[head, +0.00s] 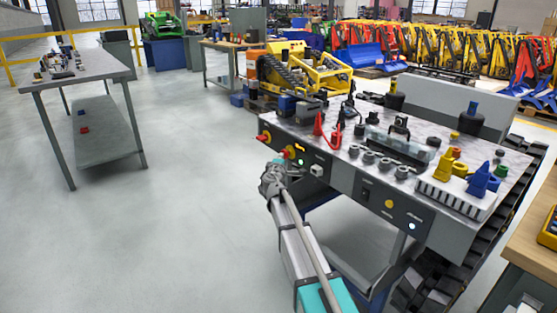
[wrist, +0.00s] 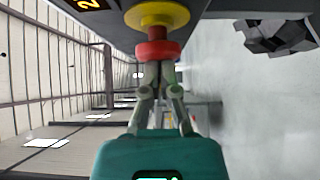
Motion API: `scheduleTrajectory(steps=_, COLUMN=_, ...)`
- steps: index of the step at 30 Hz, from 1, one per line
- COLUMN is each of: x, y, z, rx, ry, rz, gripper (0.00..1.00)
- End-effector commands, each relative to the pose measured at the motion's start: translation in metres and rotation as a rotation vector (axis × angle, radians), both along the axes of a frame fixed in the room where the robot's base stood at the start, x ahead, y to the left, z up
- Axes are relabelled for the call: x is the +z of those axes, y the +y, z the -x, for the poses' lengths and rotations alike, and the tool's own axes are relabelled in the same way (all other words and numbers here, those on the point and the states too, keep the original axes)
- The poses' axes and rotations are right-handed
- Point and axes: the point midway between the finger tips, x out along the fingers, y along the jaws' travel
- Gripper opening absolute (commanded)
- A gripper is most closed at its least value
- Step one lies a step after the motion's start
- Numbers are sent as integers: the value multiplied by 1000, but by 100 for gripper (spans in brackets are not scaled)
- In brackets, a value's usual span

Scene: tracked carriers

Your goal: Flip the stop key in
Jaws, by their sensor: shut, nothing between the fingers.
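A red knob on a yellow collar (head: 289,152) sits on the front panel of the tracked carrier's bench. A similar red-and-yellow knob (head: 265,137) is to its left. In the wrist view the red knob (wrist: 158,50) sticks out from its yellow collar (wrist: 157,15) toward my gripper. My gripper (wrist: 159,68) is shut and empty, its fingertips together at the knob's face. Whether they touch or only nearly touch I cannot tell. In the head view my gripper (head: 281,164) is just in front of the panel, and the fingertips are hard to make out.
An orange-lit display (wrist: 88,4) is beside the collar. The panel carries a white switch (head: 317,170), a yellow button (head: 389,204) and a white lit button (head: 412,226). Loose parts crowd the bench top (head: 345,150). Open floor (head: 190,200) lies to the left.

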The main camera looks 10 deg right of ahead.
Motion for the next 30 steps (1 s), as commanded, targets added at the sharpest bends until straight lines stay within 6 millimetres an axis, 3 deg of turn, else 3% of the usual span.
scheduleTrajectory(steps=3, x=0, y=-8, z=-5, rx=-2, ry=0, rz=0, gripper=0)
scheduleTrajectory(steps=17, x=0, y=-7, z=-4, rx=-3, ry=0, rz=0, gripper=0)
scheduleTrajectory(steps=23, x=0, y=3, z=1, rx=-3, ry=0, rz=0, gripper=0)
scheduleTrajectory(steps=29, x=0, y=26, z=10, rx=-1, ry=0, rz=0, gripper=0)
scheduleTrajectory(steps=30, x=0, y=28, z=19, rx=-1, ry=0, rz=0, gripper=0)
